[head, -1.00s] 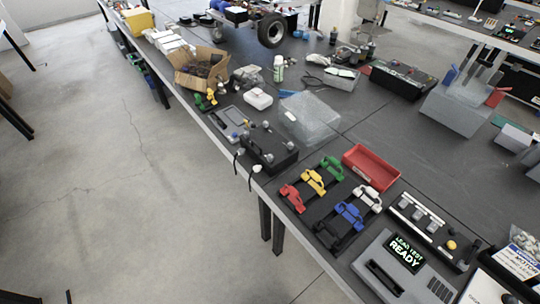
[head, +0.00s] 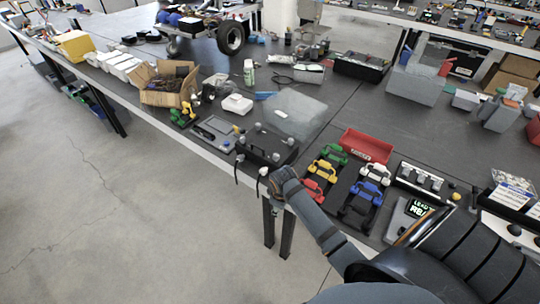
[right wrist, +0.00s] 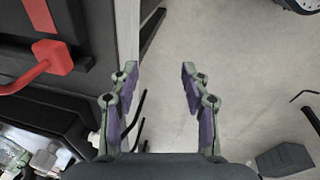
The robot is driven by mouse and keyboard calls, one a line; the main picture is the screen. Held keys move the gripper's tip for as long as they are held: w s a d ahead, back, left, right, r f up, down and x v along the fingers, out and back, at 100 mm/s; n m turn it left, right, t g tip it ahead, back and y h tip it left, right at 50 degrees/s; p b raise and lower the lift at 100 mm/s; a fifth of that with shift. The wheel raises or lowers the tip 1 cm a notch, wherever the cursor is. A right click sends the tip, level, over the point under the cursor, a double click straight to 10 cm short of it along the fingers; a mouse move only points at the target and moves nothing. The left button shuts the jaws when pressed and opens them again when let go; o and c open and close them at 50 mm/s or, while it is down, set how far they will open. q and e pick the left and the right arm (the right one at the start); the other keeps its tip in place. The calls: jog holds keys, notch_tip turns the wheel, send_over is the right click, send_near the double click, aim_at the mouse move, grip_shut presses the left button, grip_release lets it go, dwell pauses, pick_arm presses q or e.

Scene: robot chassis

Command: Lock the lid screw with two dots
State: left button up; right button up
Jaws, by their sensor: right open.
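In the head view, a black box (head: 268,148) with grey knobs on its lid stands near the table's front edge. Dots on the knobs are too small to make out. My right arm reaches in from the lower right, its wrist end just right of the box; the fingers cannot be made out there. In the right wrist view my right gripper (right wrist: 160,72) is open and empty, its fingers over the floor beside the table edge. A dark box with a pale knob (right wrist: 45,158) shows at lower left in that view, apart from the fingers. My left gripper is not in view.
Red, yellow, green, blue and white clamp-like parts on black bases lie right of the box, near a red tray (head: 366,146). A red part (right wrist: 50,65) shows beside my right gripper. A clear container (head: 293,113) stands behind the box. The floor in front is clear.

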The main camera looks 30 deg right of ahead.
notch_tip(320, 180, up, 6)
jog(key=w+n, duration=0.1)
jog(key=w, duration=0.2)
jog(key=n+g+y, duration=0.1)
jog(key=n+g, duration=0.1)
jog(key=n, duration=0.5)
send_near(276, 155)
notch_tip(276, 155, down, 9)
jog(key=shift+d+r+p, duration=0.1)
jog(key=shift+d+p, duration=0.05)
jog(key=shift+p, duration=0.35)
grip_shut()
